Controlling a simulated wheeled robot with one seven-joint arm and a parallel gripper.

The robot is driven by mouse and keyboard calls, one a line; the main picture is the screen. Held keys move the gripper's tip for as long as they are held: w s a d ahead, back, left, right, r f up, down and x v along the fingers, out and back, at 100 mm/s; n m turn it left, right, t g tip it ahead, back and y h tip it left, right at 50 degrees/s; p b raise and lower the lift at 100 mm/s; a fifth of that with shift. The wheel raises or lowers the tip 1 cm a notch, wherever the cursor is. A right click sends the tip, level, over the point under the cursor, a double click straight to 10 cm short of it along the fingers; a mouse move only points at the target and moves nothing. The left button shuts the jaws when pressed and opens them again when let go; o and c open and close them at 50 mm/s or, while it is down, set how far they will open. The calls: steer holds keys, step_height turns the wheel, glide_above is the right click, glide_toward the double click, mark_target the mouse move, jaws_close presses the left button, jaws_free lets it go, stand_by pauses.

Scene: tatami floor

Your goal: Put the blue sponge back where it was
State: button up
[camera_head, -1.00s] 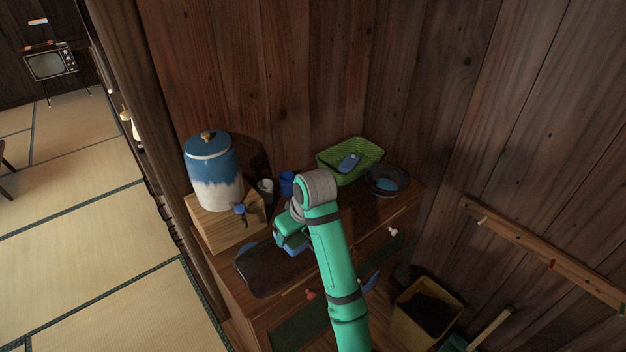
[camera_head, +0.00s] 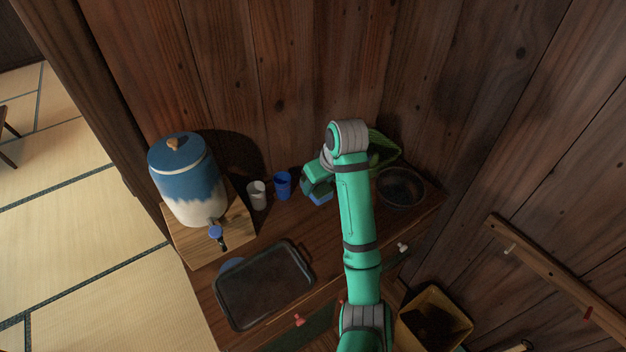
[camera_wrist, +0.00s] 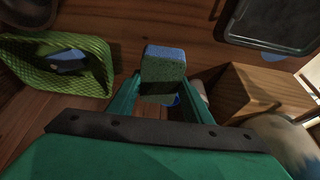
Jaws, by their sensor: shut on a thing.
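My gripper (camera_wrist: 160,88) is shut on the blue sponge (camera_wrist: 163,66), a block with a blue face and a darker green part, held between both fingers in the wrist view. In the head view my gripper (camera_head: 317,186) is over the back of the cabinet top, between the blue cup and the green basket, with a bit of the sponge (camera_head: 320,199) showing below it. The green basket (camera_head: 386,147) is mostly hidden behind my arm. The wrist view shows the basket (camera_wrist: 88,86) beside the gripper, with a blue item (camera_wrist: 68,58) inside.
A grey-white cup (camera_head: 257,196) and a blue cup (camera_head: 283,184) stand left of my gripper. A blue-and-white dispenser (camera_head: 188,180) sits on a wooden block (camera_head: 185,248). A black tray (camera_head: 264,286) lies at the front, a dark bowl (camera_head: 401,188) at the right. Bare wood lies between.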

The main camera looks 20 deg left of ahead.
steer(key=w+a+f, duration=0.1)
steer(key=w+f, duration=0.2)
steer(key=w+a+f, duration=0.2)
steer(key=w+f, duration=0.1)
steer(key=w, duration=0.1)
steer(key=w+a+f, duration=0.2)
steer(key=w+f, duration=0.1)
steer(key=w, duration=0.1)
steer(key=shift+a+f, duration=0.2)
steer(key=shift+w+f, duration=0.15)
steer(key=shift+f, duration=1.5)
steer(key=shift+f, duration=0.1)
steer(key=o, duration=1.1)
steer(key=v, duration=1.2)
